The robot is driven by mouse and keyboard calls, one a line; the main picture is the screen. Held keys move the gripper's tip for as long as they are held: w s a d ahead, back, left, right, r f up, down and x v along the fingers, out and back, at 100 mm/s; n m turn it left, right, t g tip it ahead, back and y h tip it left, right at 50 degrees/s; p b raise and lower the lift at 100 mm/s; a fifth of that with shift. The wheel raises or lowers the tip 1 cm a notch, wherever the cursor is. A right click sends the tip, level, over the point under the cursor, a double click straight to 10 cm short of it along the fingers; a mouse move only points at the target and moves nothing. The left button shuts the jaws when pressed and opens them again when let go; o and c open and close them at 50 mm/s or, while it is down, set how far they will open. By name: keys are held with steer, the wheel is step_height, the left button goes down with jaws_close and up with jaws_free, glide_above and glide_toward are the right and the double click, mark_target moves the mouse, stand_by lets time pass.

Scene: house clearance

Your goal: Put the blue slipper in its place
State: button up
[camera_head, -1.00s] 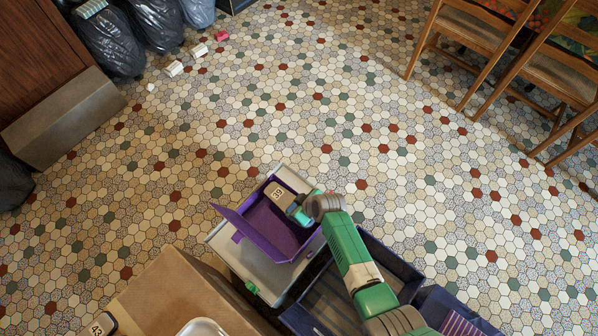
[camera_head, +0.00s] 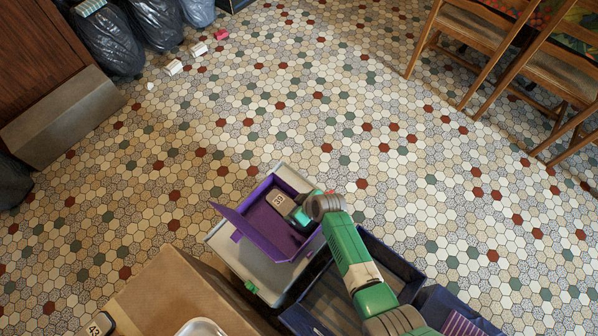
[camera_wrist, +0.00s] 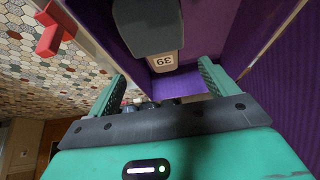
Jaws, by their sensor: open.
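A dark item with a pale patch marked 39 (camera_head: 278,199) is in the open purple box (camera_head: 232,216). In the wrist view the item (camera_wrist: 148,22) looks dark grey, and its marked end lies just beyond my fingertips. I see no clear blue on it, so I cannot tell whether it is the blue slipper. My gripper (camera_head: 300,216) is over the box's right side. In the wrist view my gripper (camera_wrist: 162,82) is open, with a finger on each side and nothing clearly held. My wrist hides part of the box's inside.
The purple box stands on a pale grey case (camera_head: 222,242). A dark blue open crate (camera_head: 400,268) is under my arm. A cardboard box (camera_head: 150,290) holds an item marked 43 (camera_head: 100,326).

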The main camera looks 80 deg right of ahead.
steer(key=shift+r, duration=0.1)
steer(key=p+v, duration=0.6)
steer(key=p, duration=0.1)
steer(key=shift+s+r, duration=0.25)
steer(key=shift+r, duration=0.05)
steer(key=shift+a, duration=0.1)
steer(key=p+v, duration=0.3)
steer(key=v, duration=0.5)
steer(key=shift+p, duration=0.3)
stand_by(0.5)
